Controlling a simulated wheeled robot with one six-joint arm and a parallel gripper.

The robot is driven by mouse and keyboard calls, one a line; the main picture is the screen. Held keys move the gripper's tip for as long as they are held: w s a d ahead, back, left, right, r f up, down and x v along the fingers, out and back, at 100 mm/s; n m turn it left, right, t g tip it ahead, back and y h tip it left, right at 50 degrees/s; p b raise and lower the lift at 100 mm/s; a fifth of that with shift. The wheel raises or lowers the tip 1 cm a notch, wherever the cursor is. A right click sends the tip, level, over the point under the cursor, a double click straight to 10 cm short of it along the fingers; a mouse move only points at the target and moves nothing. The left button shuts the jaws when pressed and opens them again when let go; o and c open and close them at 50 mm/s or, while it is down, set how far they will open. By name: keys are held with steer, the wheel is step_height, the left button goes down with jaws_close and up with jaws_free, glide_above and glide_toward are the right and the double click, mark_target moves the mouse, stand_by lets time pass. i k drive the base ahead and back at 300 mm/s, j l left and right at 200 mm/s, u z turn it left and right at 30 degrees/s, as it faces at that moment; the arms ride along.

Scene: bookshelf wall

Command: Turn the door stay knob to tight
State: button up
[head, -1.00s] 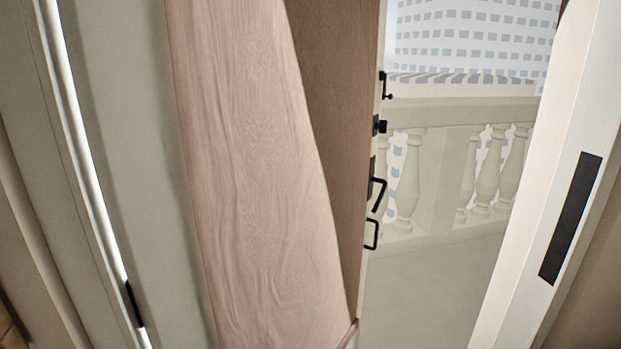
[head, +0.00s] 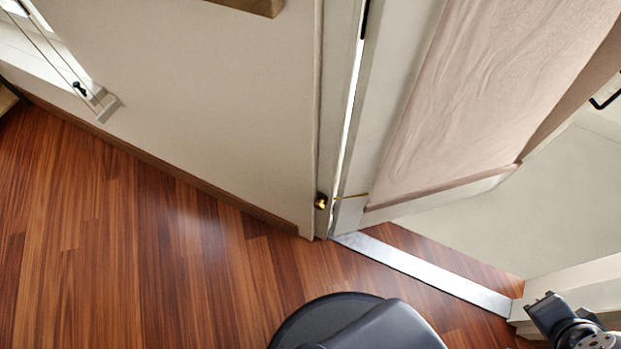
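The door stay is in the head view low on the wall beside the door's hinge side. Its small brass knob (head: 321,202) sits on a dark mount on the door frame. I cannot read the knob's setting from here. My gripper (head: 550,312) seems to be the dark end of my arm at the lower right corner, well apart from the knob and near the far door post. Its fingers cannot be made out.
A metal threshold strip (head: 430,272) crosses the doorway. The wooden floor (head: 170,260) is clear left of the door. A window with cords (head: 75,75) is at the upper left. A wooden ledge (head: 250,6) juts from the wall at the top.

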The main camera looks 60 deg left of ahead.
mark_target(320, 206)
steer(key=u, duration=2.35)
